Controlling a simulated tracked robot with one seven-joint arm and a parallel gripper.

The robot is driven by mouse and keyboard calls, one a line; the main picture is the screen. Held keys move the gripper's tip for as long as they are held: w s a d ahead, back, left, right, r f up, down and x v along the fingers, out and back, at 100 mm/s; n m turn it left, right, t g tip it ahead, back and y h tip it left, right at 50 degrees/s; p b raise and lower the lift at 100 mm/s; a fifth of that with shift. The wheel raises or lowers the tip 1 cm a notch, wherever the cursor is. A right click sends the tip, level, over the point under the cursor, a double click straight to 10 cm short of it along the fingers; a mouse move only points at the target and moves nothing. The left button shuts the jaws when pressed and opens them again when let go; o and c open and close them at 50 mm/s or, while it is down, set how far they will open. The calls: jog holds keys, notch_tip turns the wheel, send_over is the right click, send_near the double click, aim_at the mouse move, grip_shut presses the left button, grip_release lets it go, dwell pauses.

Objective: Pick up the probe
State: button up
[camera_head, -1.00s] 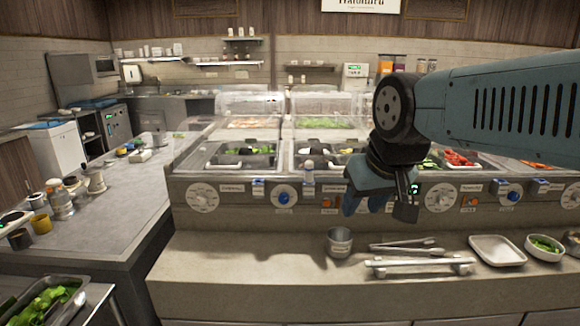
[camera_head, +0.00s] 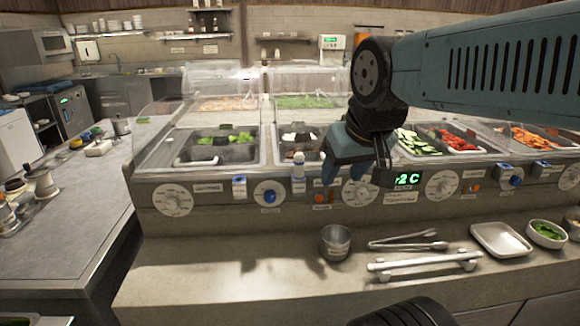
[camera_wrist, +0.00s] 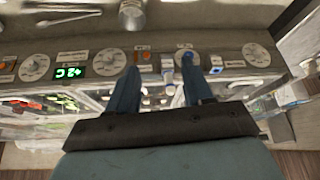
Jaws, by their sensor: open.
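I cannot tell for sure which thing is the probe. A small white upright piece with a bluish part (camera_head: 298,165) stands at the front rim of the well counter, above the control panel, and may be it. In the wrist view a whitish piece (camera_wrist: 168,72) shows between my fingers, apart from them. My gripper (camera_head: 343,178) has blue fingers and hangs in front of the wells, just right of the white piece in the head view. In the wrist view my gripper (camera_wrist: 160,68) is open and empty, its fingers spread over the panel.
The panel has knobs (camera_head: 172,199), a blue knob (camera_head: 269,194), blue-and-white holders (camera_head: 239,187) and a green display (camera_head: 405,179). On the front ledge stand a metal cup (camera_head: 336,242), tongs (camera_head: 410,240), a white rail (camera_head: 425,266) and a tray (camera_head: 500,238). The ledge's left part is clear.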

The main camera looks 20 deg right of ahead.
jog(key=shift+o, duration=0.6)
jog(key=shift+w+r, duration=0.25)
notch_tip(320, 180, up, 3)
jog(key=m+g, duration=0.2)
jog(key=g, duration=0.4)
send_over(299, 153)
jog(key=f, duration=0.7)
jog(key=shift+w+d+f, duration=0.1)
jog(key=shift+d+f, duration=0.1)
jog(key=shift+d, duration=0.05)
jog(key=shift+a+f, duration=0.2)
jog(key=shift+f, duration=2.5)
jog(key=shift+c, duration=0.3)
grip_shut()
